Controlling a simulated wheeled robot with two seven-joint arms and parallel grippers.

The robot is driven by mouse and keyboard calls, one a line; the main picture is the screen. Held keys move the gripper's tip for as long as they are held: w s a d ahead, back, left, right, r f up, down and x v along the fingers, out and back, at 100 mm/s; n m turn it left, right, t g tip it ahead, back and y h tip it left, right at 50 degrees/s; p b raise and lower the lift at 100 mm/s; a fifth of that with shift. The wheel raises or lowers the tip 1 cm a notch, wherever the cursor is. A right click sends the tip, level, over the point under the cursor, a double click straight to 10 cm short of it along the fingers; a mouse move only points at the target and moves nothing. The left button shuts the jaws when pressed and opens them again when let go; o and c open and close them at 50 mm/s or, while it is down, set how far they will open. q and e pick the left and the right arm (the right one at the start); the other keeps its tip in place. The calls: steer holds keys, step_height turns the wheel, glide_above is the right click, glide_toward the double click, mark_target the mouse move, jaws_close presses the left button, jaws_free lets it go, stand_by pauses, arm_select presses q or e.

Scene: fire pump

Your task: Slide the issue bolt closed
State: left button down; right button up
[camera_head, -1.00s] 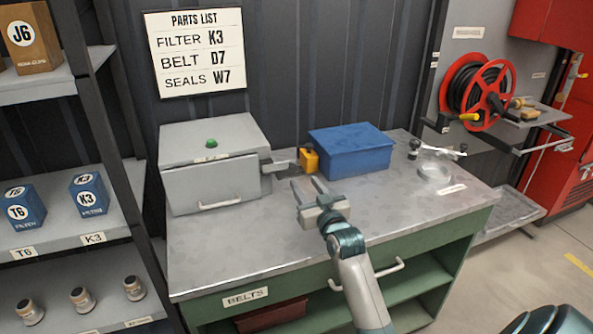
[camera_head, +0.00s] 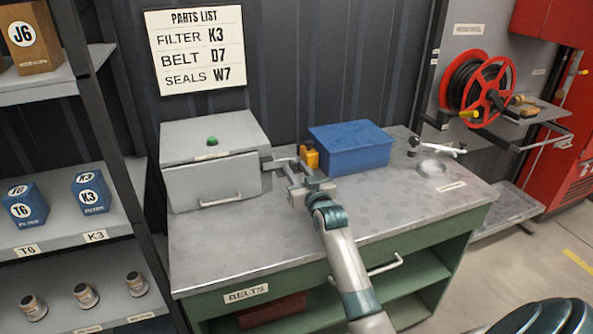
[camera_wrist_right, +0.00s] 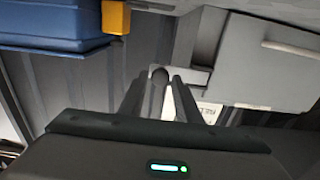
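The grey metal box (camera_head: 208,180) with a green button and a front handle stands on the bench; in the right wrist view it shows at upper right (camera_wrist_right: 265,60). The issue bolt (camera_head: 279,163) juts from the box's right side, partly hidden by my right gripper. In the right wrist view a small dark round knob (camera_wrist_right: 158,74), seemingly the bolt's, shows between the fingertips. My right gripper (camera_head: 290,170) is open around or just short of this knob; contact cannot be told. It also fills the lower right wrist view (camera_wrist_right: 160,88). My left gripper is not in view.
A yellow block (camera_head: 309,156) and a blue box (camera_head: 350,150) stand just right of the bolt, close to my right gripper. The bench front (camera_head: 225,245) is clear. Shelves stand at left.

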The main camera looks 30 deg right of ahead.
mark_target(277, 164)
jaws_close()
steer(key=shift+w+a+p, duration=0.25)
steer(key=shift+a+p, duration=0.05)
steer(key=shift+a, duration=0.7)
steer(key=shift+w+a+p, duration=0.2)
steer(key=shift+a+p, duration=0.1)
steer(key=shift+a, duration=0.85)
steer(key=shift+o, duration=2.1)
jaws_free()
steer(key=shift+w+a, duration=0.1)
steer(key=shift+a, duration=0.05)
